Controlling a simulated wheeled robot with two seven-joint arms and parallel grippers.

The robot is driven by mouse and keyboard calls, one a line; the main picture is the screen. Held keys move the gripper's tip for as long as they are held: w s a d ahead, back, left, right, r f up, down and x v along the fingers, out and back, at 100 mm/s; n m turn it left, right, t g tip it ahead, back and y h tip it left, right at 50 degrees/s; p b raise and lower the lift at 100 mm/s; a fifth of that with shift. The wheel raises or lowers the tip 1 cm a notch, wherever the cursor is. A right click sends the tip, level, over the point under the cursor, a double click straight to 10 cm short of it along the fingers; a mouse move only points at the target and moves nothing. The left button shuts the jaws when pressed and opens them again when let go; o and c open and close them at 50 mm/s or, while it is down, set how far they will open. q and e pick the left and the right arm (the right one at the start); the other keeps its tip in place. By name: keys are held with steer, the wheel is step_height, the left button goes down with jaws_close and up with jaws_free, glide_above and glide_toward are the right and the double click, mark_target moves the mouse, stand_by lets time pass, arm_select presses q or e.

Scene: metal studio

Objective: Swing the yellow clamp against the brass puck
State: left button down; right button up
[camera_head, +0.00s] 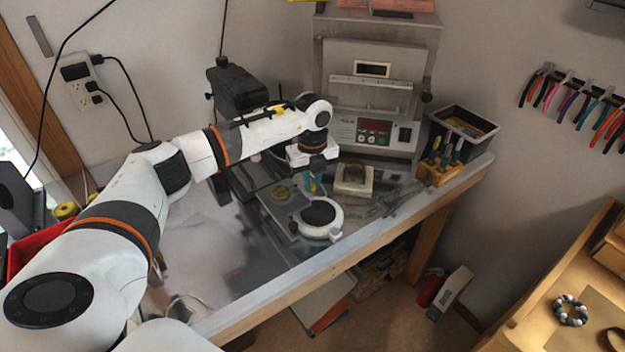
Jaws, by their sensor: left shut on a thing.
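My left arm reaches in from the left over the metal bench. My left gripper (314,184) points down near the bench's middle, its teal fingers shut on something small. A small yellow bit (322,188) shows at the fingertips; it may be the yellow clamp, but it is too small and covered to be sure. A small round brass-coloured disc (281,191), which looks like the brass puck, lies on a grey plate just left of the fingers. I cannot tell whether the clamp touches it. My right gripper is not in view.
A white ring with a dark centre (319,214) stands in front of the gripper. A white block with a red top (354,178) is to the right. A furnace-like machine (370,90) stands behind. A wooden tool holder (440,170) is at right. The bench's front left is mostly clear.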

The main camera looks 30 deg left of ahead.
mark_target(312, 185)
arm_select(q)
steer(key=c, duration=1.3)
jaws_free()
steer(key=shift+r, duration=0.35)
step_height(312, 185, up, 11)
steer(key=b, duration=0.3)
steer(key=shift+r+b, duration=0.2)
steer(key=shift+b, duration=0.15)
